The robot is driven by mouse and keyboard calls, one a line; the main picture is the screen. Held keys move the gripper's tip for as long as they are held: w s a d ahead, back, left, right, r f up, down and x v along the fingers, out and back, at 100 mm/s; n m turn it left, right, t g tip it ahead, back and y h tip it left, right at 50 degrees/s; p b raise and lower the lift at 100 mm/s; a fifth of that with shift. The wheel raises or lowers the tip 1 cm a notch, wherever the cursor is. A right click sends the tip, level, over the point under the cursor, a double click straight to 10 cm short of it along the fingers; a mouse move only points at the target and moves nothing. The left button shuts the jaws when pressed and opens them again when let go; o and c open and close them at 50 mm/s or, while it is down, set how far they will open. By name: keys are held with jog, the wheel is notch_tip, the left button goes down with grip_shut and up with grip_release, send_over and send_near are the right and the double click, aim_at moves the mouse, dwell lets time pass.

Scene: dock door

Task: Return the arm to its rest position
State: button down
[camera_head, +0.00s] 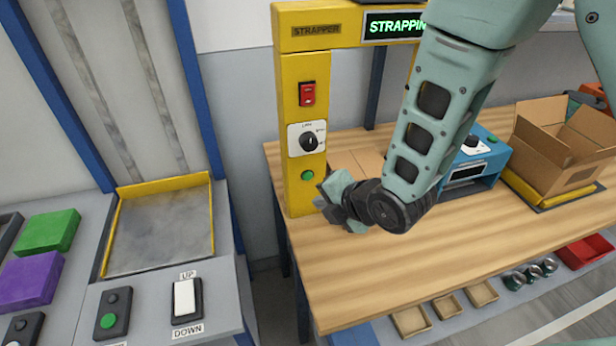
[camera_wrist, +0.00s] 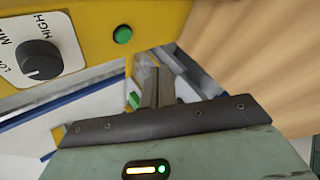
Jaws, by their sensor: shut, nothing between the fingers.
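My arm reaches down from the upper right in the head view, over the wooden bench. My gripper (camera_head: 328,198) is at the lower part of the yellow strapper post (camera_head: 300,190), close to its green button (camera_head: 307,175). Whether it touches the post cannot be told. In the wrist view my gripper (camera_wrist: 155,75) shows its fingers together with nothing between them. The green button (camera_wrist: 122,35) and the black dial (camera_wrist: 40,60) are just beyond and left of the fingers there.
The strapper also bears a red switch (camera_head: 307,93) and a lit sign (camera_head: 395,26). Behind my arm are a blue device (camera_head: 470,165) and an open cardboard box (camera_head: 560,145). The bench top (camera_head: 400,275) is clear in front. An up/down switch panel (camera_head: 187,300) stands left.

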dwell(0.4)
jog(key=s+d+r+m+g+h+b, duration=0.1)
jog(key=s+d+r+m, duration=0.4)
jog(key=s+m, duration=0.5)
jog(key=s+d+r+m+g+h+b, duration=0.1)
jog(key=s+d+r+m+g+h, duration=0.3)
jog(key=s+m, duration=0.6)
jog(key=s+d+r+g, duration=0.1)
jog(key=s+g, duration=0.1)
jog(key=shift+s+d+r+g+h, duration=0.2)
jog(key=shift+d+r+g+h, duration=0.1)
jog(key=shift+d, duration=0.05)
